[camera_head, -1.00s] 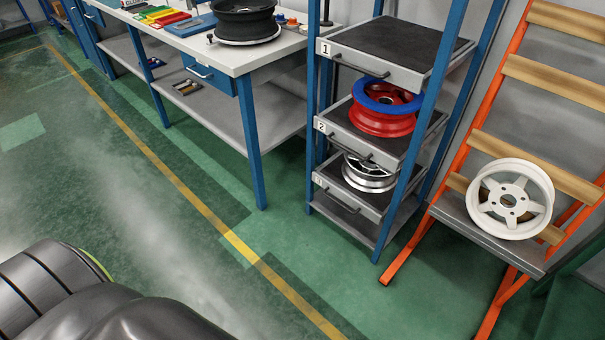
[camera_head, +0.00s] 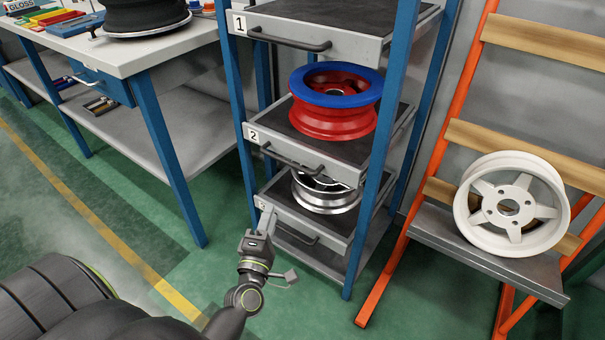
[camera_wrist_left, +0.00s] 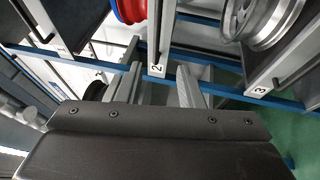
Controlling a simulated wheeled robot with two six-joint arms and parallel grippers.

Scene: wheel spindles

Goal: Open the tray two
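Tray two (camera_head: 345,150) is a grey shelf tray with a dark top, marked with a "2" label, in the blue rack. Its dark bar handle (camera_head: 293,160) is on its front. It appears pushed in, level with the others. A red rim with a blue ring (camera_head: 335,123) lies on it. My left gripper (camera_head: 266,216) is in front of the rack's left side, below the "2" label, by tray three. In the left wrist view its two fingers are apart with nothing between them (camera_wrist_left: 158,88), and the "2" label (camera_wrist_left: 157,71) shows beyond. My right gripper is out of view.
Tray one (camera_head: 350,25) is above, and tray three (camera_head: 310,222) with a silver rim (camera_head: 325,195) is below. A workbench (camera_head: 155,55) stands at left. An orange stand (camera_head: 430,150) with a white wheel (camera_head: 510,205) is at right. The green floor in front is clear.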

